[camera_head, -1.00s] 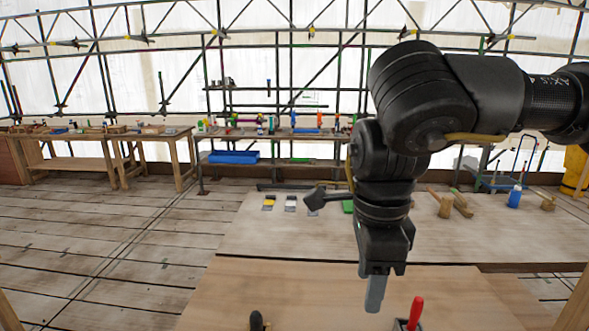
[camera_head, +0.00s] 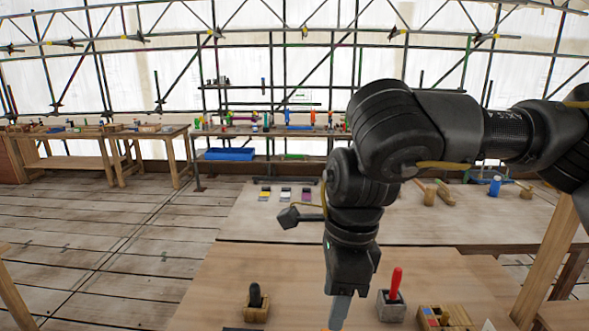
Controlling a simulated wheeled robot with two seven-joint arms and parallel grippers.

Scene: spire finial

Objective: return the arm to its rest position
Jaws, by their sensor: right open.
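My right arm comes in from the right, bent at the elbow, with its right gripper (camera_head: 340,313) pointing down over the near wooden bench (camera_head: 235,262). The gripper is seen side-on, is open, and nothing shows in it. Its pale fingertips reach close to the bottom edge of the view, between a dark-handled tool in a wooden block and a red-handled tool in a grey block. I cannot tell the height of the fingertips above the bench. My left gripper is not in view.
The dark-handled tool (camera_head: 255,296) stands left of the gripper, the red-handled tool (camera_head: 396,283) right. A wooden holder (camera_head: 445,318) with coloured pieces is further right. A second table (camera_head: 450,225) behind carries mallets and a blue bottle (camera_head: 494,187). Open floor (camera_head: 110,240) lies left.

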